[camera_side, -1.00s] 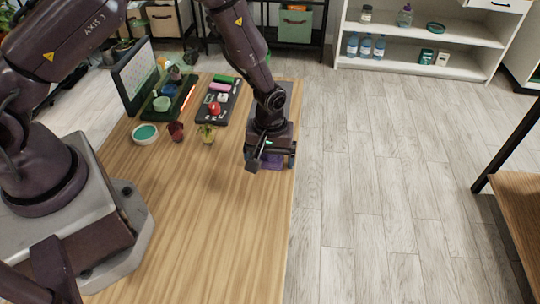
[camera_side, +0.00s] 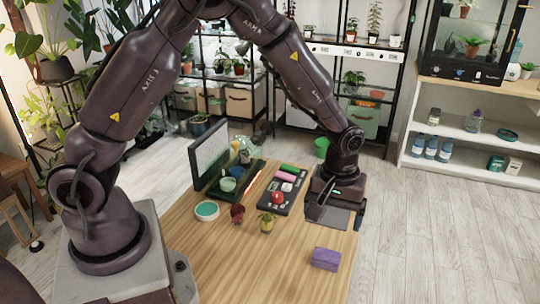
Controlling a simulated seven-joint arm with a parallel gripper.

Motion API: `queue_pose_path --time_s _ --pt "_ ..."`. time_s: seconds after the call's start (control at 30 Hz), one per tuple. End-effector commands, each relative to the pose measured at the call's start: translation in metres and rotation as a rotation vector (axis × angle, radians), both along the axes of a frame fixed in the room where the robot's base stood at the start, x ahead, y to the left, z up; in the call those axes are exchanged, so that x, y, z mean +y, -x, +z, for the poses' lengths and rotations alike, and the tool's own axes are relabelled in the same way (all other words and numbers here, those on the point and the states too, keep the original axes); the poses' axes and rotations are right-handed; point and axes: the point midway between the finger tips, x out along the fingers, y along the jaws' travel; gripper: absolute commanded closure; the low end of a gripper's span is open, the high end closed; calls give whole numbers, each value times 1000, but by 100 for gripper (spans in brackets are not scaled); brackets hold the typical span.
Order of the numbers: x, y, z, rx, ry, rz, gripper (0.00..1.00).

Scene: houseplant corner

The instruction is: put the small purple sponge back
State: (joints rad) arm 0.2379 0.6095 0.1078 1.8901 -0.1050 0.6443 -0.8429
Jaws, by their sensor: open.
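The small purple sponge (camera_side: 325,258) lies on the wooden table near its right edge, in the open and apart from my gripper. My gripper (camera_side: 337,213) is open and points down above a grey mat (camera_side: 340,218) at the table's far right. It is farther back than the sponge and holds nothing that I can see. To its left is a dark tray (camera_side: 268,208) with a green piece (camera_side: 288,168), a pink piece (camera_side: 286,176), pale pieces and a red item (camera_side: 278,197). Part of the mat is hidden by my gripper.
A small yellowish pot (camera_side: 266,223), a dark red pot (camera_side: 237,213) and a teal-filled white dish (camera_side: 207,210) stand left of the sponge. A green tray with cups (camera_side: 237,192) and an upright panel (camera_side: 209,154) are behind them. The front of the table is clear.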

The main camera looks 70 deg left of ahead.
Motion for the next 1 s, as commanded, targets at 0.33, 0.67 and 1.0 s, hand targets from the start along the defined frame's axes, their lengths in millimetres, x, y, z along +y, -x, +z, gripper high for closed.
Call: queue_pose_path --time_s 0.33,0.67,1.0 --pt "23 46 129 -183 27 -262 12" --pt "50 145 213 -389 -85 -597 12" --pt "60 195 224 -463 -193 -759 12"
